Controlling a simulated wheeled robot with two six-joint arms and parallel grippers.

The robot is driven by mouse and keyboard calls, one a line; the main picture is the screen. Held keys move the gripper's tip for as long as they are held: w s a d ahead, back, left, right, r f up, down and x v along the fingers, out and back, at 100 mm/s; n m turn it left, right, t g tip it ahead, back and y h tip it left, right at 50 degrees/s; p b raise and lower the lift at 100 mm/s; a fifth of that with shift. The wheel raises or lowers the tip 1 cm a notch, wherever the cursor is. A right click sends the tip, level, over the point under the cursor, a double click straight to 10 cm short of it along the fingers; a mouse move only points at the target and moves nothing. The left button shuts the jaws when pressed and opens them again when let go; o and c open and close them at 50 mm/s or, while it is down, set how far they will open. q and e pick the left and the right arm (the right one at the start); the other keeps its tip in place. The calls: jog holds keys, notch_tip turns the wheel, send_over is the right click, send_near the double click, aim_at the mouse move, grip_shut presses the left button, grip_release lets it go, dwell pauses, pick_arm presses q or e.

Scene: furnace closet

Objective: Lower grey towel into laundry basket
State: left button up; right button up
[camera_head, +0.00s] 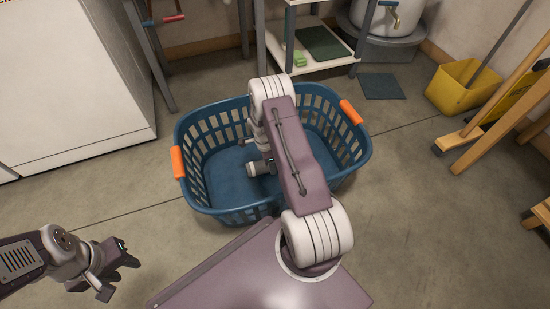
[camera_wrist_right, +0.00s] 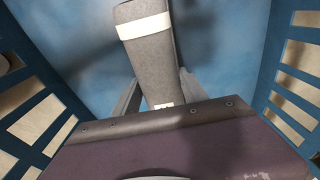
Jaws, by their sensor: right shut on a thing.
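The blue laundry basket (camera_head: 228,206) with two orange handles stands on the floor in the middle of the head view. My right arm reaches down into it. In the right wrist view the rolled grey towel (camera_wrist_right: 150,62), with a white band near its far end, lies between the fingers of my right gripper (camera_wrist_right: 160,92), which is shut on it. Blue basket floor shows behind the towel and slatted walls on both sides; I cannot tell whether the towel touches the floor. My right gripper is mostly hidden in the head view. My left gripper (camera_head: 118,273) is open and empty, left of the basket.
A white appliance (camera_head: 75,85) stands at the left. A shelf unit (camera_head: 318,50) stands behind the basket, with a dark mat (camera_head: 381,86) beside it. A yellow mop bucket (camera_head: 462,87) and a wooden ladder (camera_head: 505,105) are at the right. Floor around the basket is clear.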

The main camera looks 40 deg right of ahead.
jog(key=shift+f, duration=0.4)
jog(key=o, duration=1.7)
jog(key=shift+c, duration=0.2)
jog(key=shift+r, duration=0.1)
jog(key=r+p, duration=0.2)
jog(key=r, duration=0.1)
jog(key=r+p, duration=0.3)
jog(key=a+r+p, duration=0.1)
jog(key=r+p, duration=0.1)
jog(key=r, duration=0.1)
jog(key=shift+w+p, duration=0.25)
jog(key=shift+p, duration=0.05)
jog(key=shift+f, duration=0.1)
